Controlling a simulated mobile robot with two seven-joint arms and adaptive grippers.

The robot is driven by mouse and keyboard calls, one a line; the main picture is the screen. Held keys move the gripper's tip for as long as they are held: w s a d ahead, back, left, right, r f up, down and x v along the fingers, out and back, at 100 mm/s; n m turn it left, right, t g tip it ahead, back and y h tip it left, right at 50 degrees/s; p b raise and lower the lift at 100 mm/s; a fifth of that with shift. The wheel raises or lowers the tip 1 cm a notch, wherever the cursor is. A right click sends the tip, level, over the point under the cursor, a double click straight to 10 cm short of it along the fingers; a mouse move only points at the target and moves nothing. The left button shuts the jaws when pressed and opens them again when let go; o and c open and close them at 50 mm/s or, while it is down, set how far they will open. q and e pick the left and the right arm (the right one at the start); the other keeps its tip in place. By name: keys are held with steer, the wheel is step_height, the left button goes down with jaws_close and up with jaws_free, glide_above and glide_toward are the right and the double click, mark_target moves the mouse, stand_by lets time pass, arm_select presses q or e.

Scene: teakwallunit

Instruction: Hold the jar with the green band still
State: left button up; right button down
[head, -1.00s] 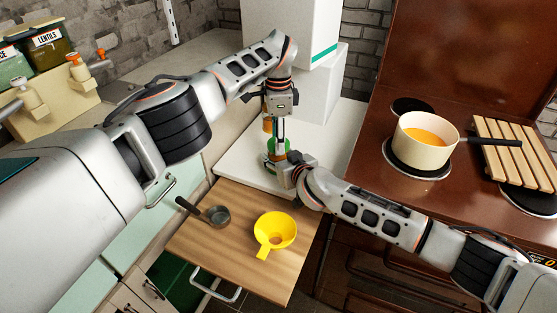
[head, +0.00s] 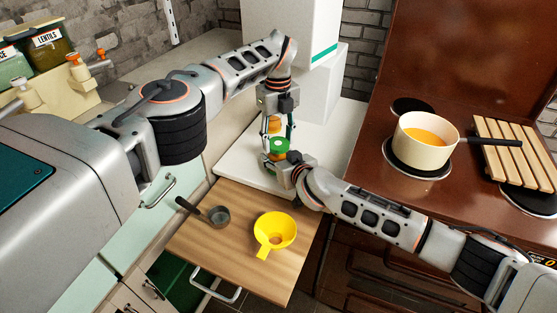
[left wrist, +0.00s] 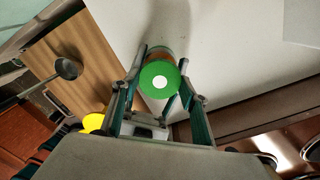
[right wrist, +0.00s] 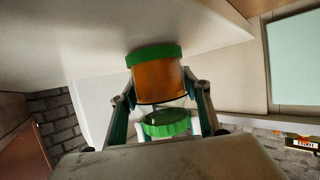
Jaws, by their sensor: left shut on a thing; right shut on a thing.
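The jar (right wrist: 158,82) shows in the right wrist view with orange contents and a green band (right wrist: 153,54) at its base, against the white counter. My right gripper (right wrist: 162,92) is shut on the jar's body from the side. The jar's green lid (left wrist: 161,80), with a white dot, faces the left wrist camera; it also shows in the head view (head: 280,145). My left gripper (head: 277,134) comes down from above, its fingers on both sides of the lid, shut on it. In the head view the grippers hide most of the jar's body.
A yellow funnel (head: 266,241) and a small pan (head: 219,215) sit on the pulled-out wooden board (head: 231,258) in front. A cream pot (head: 424,148) of orange liquid stands on the stove at right. A white block (head: 318,93) rises behind the grippers.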

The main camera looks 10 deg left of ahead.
arm_select(q)
steer(key=o, duration=1.2)
steer(key=shift+s+d, duration=0.1)
arm_select(e)
steer(key=shift+w, duration=0.1)
arm_select(q)
steer(key=shift+r, duration=2.25)
steer(key=shift+c, duration=0.2)
steer(key=r+n, duration=0.1)
steer(key=n, duration=0.2)
steer(key=shift+d+r, duration=0.15)
steer(key=shift+r, duration=0.25)
steer(key=r+n, duration=0.1)
steer(key=n, duration=0.3)
steer(key=shift+r, duration=0.35)
steer(key=shift+f, duration=0.1)
